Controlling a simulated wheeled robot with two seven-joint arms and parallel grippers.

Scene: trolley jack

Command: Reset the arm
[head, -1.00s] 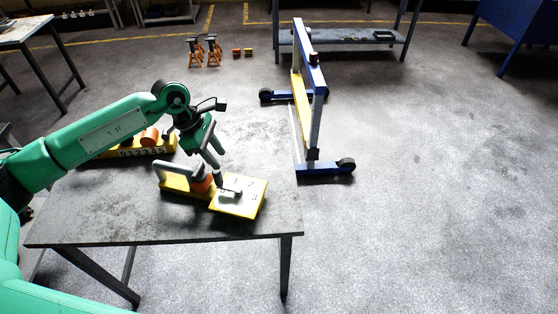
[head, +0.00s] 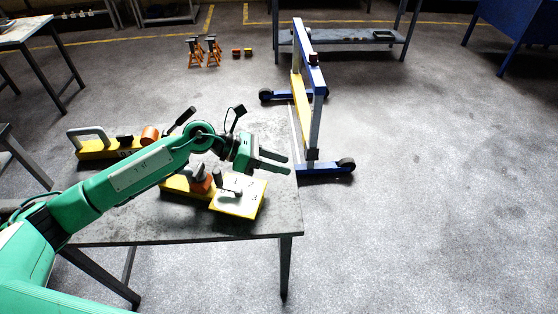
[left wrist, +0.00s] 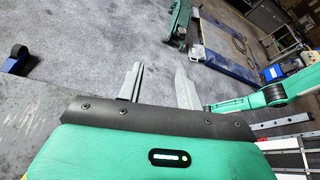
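My left gripper (head: 275,161) is in the head view above the right part of the grey table (head: 180,233), pointing right. Its two fingers stand apart with nothing between them. They also show apart in the left wrist view (left wrist: 158,88). The gripper is clear of the yellow device with the numbered plate (head: 245,205) below it. A second yellow device (head: 92,153) with a grey handle and an orange cylinder stands at the back left. My right gripper is not seen.
A blue and grey wheeled frame (head: 317,100) stands on the floor just right of the table. Orange stands (head: 213,50) and a blue-legged bench (head: 345,38) are farther back. The floor on the right is clear.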

